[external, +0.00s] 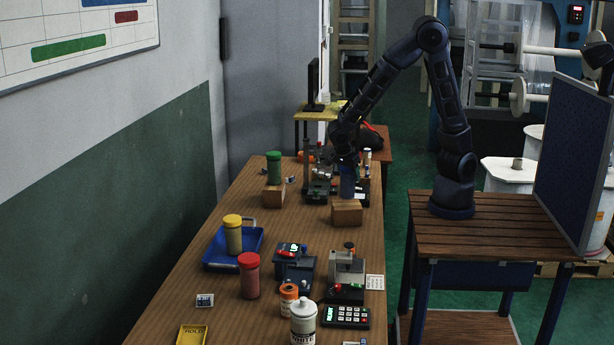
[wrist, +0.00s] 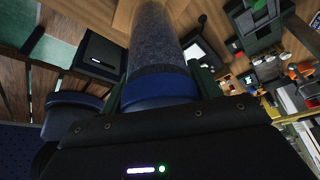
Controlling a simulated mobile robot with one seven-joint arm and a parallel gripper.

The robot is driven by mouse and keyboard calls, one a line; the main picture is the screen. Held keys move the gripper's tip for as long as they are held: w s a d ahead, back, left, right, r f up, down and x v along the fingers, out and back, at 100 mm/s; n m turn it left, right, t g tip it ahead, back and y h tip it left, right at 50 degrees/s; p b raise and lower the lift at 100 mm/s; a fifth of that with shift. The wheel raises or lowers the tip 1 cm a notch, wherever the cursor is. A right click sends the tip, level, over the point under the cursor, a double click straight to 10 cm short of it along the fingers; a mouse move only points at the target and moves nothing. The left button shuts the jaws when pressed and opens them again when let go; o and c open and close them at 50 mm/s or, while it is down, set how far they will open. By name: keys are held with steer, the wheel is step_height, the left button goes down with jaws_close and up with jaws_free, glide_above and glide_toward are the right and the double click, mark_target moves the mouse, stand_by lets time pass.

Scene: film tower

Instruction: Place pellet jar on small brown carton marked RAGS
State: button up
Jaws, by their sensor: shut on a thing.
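The pellet jar, a clear cylinder of grey-blue pellets (wrist: 155,38) with a blue lid, fills the upper middle of the wrist view. It shows as a bluish upright shape (external: 347,182) in the external view. My gripper (external: 346,158) is shut on it from above, near the lid. A small brown carton (external: 347,213) stands just below and in front of the jar; I cannot tell if they touch. No RAGS marking is readable on either carton.
A dark bench device (external: 318,187) stands close left of the held jar. Nearer on the table are a blue tray (external: 218,266) with a yellow-lidded jar (external: 233,235), a red-lidded jar (external: 249,277), a white bottle (external: 303,325) and a keypad (external: 343,315).

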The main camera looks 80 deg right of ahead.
mark_target(349, 180)
steer(key=shift+f, duration=1.4)
steer(key=shift+f, duration=0.1)
steer(key=o, duration=1.2)
